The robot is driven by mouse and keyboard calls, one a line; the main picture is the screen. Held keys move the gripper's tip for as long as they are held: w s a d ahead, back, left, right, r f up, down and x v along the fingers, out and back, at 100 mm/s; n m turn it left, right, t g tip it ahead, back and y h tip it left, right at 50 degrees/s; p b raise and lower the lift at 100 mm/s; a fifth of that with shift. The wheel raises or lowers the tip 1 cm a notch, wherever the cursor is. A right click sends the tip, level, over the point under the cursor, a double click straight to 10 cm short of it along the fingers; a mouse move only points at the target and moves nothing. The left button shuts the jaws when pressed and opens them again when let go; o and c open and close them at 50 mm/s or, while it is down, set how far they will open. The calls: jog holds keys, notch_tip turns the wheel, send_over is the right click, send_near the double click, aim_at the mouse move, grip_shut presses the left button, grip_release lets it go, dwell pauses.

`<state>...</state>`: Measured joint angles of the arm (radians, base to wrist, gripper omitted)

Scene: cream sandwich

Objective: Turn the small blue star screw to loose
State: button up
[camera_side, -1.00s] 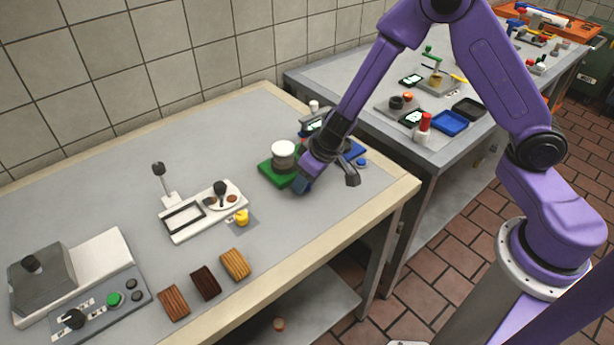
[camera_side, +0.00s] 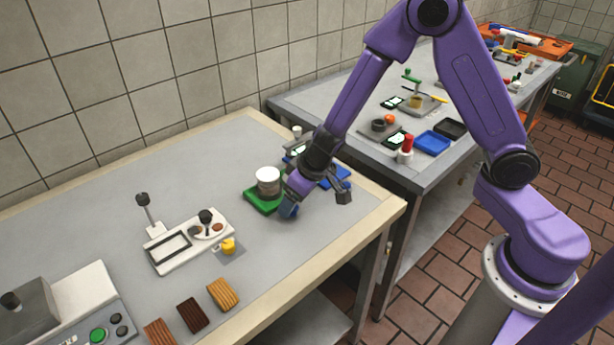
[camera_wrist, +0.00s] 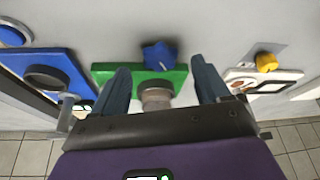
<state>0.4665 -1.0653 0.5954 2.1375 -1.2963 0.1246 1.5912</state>
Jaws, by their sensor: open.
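The small blue star screw (camera_wrist: 160,55) shows in the wrist view, at the edge of a green base (camera_wrist: 105,73). A grey post (camera_wrist: 155,97) stands on the base beside it. My gripper (camera_wrist: 160,66) is open, with one finger on either side of the screw and a gap on each side. Whether the fingertips are at the screw's height cannot be told. In the side view my gripper (camera_side: 289,208) is low at the right front of the green base (camera_side: 262,203), which carries a white-topped cylinder (camera_side: 268,175). The screw cannot be made out clearly there.
Blue plates (camera_wrist: 45,70) lie beside the green base. On the other side is a white board (camera_wrist: 250,78) with a yellow knob (camera_wrist: 267,62). Biscuit blocks (camera_side: 222,294) lie near the table's front edge. Bare tabletop (camera_side: 320,230) lies in front of my gripper.

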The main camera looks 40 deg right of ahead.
jog(key=v, duration=0.9)
jog(key=shift+r, duration=0.2)
dwell(0.5)
jog(key=shift+s, duration=0.15)
jog(key=shift+c, duration=1.4)
jog(key=w+a+r+m+g+h, duration=0.1)
jog(key=w+a+r+m+g, duration=0.1)
jog(key=w+r+m+g, duration=0.3)
jog(key=shift+m+t, duration=0.4)
jog(key=shift+m, duration=0.1)
jog(key=f, duration=1.6)
jog(key=shift+w+d+f, duration=0.15)
jog(key=shift+w+d, duration=0.1)
jog(key=shift+w, duration=0.05)
